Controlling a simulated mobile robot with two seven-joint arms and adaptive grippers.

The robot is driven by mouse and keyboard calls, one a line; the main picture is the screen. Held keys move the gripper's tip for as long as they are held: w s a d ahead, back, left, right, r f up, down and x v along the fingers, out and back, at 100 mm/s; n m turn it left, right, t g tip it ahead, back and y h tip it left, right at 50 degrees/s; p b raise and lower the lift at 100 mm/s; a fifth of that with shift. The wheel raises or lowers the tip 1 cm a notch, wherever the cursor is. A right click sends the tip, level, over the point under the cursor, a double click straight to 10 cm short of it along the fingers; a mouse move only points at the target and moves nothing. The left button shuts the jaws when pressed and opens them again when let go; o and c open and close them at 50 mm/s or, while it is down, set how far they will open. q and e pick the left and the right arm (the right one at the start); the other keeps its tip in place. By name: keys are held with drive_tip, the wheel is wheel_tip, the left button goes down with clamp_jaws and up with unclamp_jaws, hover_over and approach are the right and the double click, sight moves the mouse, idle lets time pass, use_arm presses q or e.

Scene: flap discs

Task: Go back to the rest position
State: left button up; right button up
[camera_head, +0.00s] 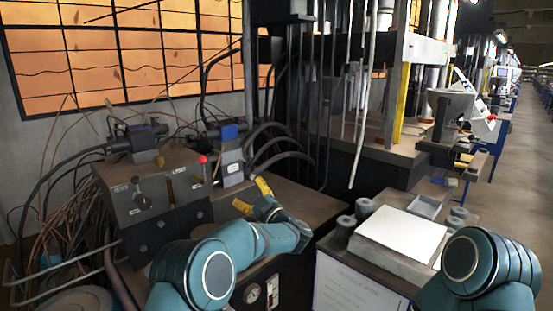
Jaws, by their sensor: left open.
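My left gripper (253,197) has yellow fingers. It is open over the dark machine top, to the right of the grey control box (155,190), and I see nothing between its fingers. My teal left arm reaches up to it from the bottom of the view. My right arm (480,265) shows only as teal links at the bottom right. Its gripper is out of view. I cannot make out any flap disc for certain. Short grey round pieces (345,227) stand beside a white flat panel (402,232) between the arms.
The control box carries levers, one with a red knob (202,159), and many cables hang behind it. A tall machine with a yellow strip (401,103) stands at the back. A clear aisle (522,170) runs along the right.

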use_arm(q)
wheel_tip(320, 180, down, 12)
drive_tip(key=a+f+m+t+h, duration=0.1)
drive_tip(key=a+m+h, duration=0.1)
drive_tip(key=m+h, duration=0.55)
drive_tip(key=s+f+m+g+h, duration=0.2)
drive_tip(key=s+f+h, duration=0.1)
drive_tip(key=s+f, duration=0.4)
drive_tip(key=s+f+m+g+h, duration=0.2)
drive_tip(key=s+f+g+h, duration=0.15)
drive_tip(key=f, duration=0.55)
drive_tip(key=s+f+g+h, duration=0.1)
drive_tip(key=s+f+g, duration=0.2)
drive_tip(key=s, duration=0.7)
drive_tip(key=s+f+m+g+h, duration=0.1)
drive_tip(key=s+f+g, duration=0.2)
drive_tip(key=s, duration=0.8)
drive_tip(key=s+f+m+g+h, duration=0.1)
drive_tip(key=s+f+g+h, duration=0.1)
drive_tip(key=s, duration=0.9)
drive_tip(key=shift+s+a+f+g, duration=0.15)
drive_tip(key=shift+f+g, duration=0.6)
drive_tip(key=shift+f, duration=0.1)
drive_tip(key=shift+m, duration=0.25)
